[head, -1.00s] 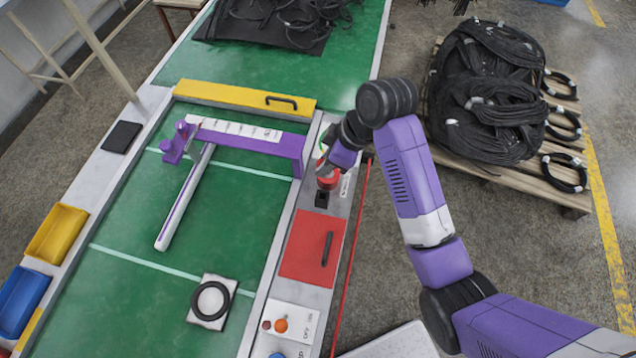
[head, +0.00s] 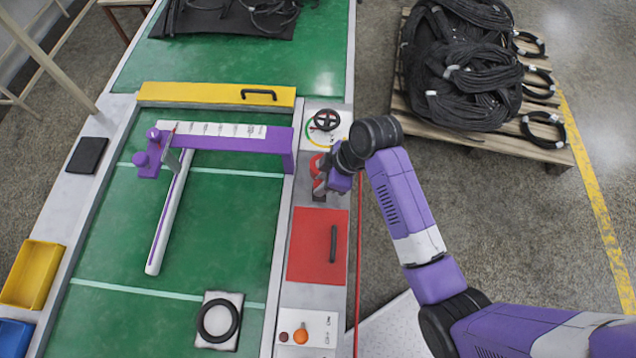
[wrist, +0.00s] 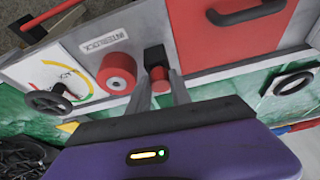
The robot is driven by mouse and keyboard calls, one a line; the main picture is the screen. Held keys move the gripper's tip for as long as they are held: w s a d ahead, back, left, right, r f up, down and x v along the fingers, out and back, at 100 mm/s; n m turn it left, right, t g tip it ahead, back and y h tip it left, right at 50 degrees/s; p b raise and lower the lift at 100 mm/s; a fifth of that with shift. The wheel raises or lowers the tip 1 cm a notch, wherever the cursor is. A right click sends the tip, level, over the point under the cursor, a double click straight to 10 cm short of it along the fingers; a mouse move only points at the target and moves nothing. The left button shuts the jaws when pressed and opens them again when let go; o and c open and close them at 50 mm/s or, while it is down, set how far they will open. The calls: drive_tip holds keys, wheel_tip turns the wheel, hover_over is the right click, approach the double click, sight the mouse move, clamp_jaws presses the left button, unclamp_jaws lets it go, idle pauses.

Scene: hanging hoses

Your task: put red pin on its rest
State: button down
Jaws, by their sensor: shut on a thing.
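In the wrist view my gripper (wrist: 160,92) has its two grey fingers closed on the red pin (wrist: 158,76), a short red cylinder. A black block (wrist: 155,55) is directly behind the pin. I cannot tell whether the pin is seated in the block or only in front of it. A thicker red cylinder (wrist: 117,72) stands beside it, near the INTERLOCK label. In the head view my gripper (head: 324,184) is low over the right-hand rail, beside the black block (head: 319,197). My wrist partly hides the pin there.
A handwheel (head: 326,120) on a coloured dial is behind my gripper. A red panel with a black handle (head: 318,245) lies in front of it. A purple bridge (head: 235,141) spans the green bench to the left. A pallet of black hoses (head: 460,75) stands right.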

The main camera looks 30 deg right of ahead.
drive_tip(key=shift+f, duration=0.2)
drive_tip(key=c, duration=1.2)
unclamp_jaws()
drive_tip(key=shift+o, duration=0.2)
drive_tip(key=shift+r, duration=0.35)
drive_tip(key=b+v, duration=0.1)
drive_tip(key=v, duration=1.1)
drive_tip(key=shift+f, duration=0.1)
